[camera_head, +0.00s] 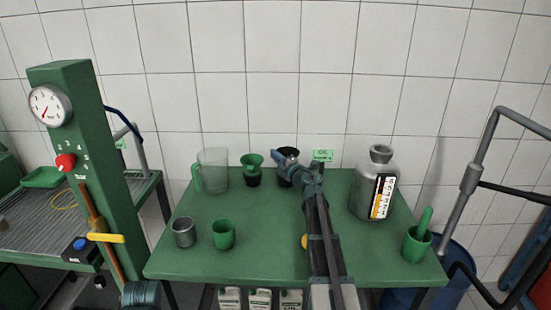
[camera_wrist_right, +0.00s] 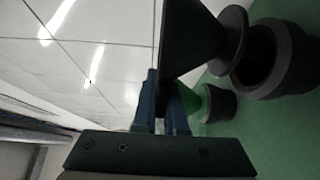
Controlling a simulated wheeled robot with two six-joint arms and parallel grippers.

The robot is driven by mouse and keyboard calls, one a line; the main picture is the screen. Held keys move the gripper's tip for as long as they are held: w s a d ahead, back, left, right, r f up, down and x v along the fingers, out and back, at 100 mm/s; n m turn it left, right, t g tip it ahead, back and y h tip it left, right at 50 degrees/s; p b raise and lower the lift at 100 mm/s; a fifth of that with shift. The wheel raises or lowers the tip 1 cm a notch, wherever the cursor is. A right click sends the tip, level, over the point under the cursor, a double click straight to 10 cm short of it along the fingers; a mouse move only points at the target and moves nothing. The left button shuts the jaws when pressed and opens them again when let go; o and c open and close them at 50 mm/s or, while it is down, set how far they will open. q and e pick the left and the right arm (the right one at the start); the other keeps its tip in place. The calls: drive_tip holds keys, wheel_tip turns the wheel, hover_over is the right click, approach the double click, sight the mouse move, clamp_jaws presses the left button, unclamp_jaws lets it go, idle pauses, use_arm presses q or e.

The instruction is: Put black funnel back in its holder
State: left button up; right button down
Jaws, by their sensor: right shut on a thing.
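The black funnel (camera_wrist_right: 190,38) is in my right gripper (camera_head: 285,157), whose blue fingers (camera_wrist_right: 160,95) are shut on it in the right wrist view. Its round collar is close to the open mouth of a black cup-shaped holder (camera_wrist_right: 280,62). I cannot tell whether its end is inside. In the head view this holder (camera_head: 287,181) stands at the back of the green table, partly hidden by my right arm. A green funnel (camera_head: 252,161) sits upright in its own black holder (camera_head: 252,180) to the left. My left gripper does not show.
A clear jug (camera_head: 214,170) stands at the back left. A grey metal cup (camera_head: 184,232) and a green cup (camera_head: 223,234) are at the front left. A large bottle (camera_head: 372,190) and a green pot (camera_head: 416,246) are on the right. The table (camera_head: 270,235) is clear centrally.

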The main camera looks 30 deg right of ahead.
drive_tip(key=shift+f+b, duration=0.45)
drive_tip(key=shift+f, duration=0.15)
drive_tip(key=c, duration=1)
unclamp_jaws()
drive_tip(key=s, duration=0.8)
drive_tip(key=s+r+p, duration=0.1)
drive_tip(key=s, duration=0.3)
drive_tip(key=shift+d+r, duration=0.1)
drive_tip(key=shift+d, duration=0.05)
drive_tip(key=shift+s, duration=0.1)
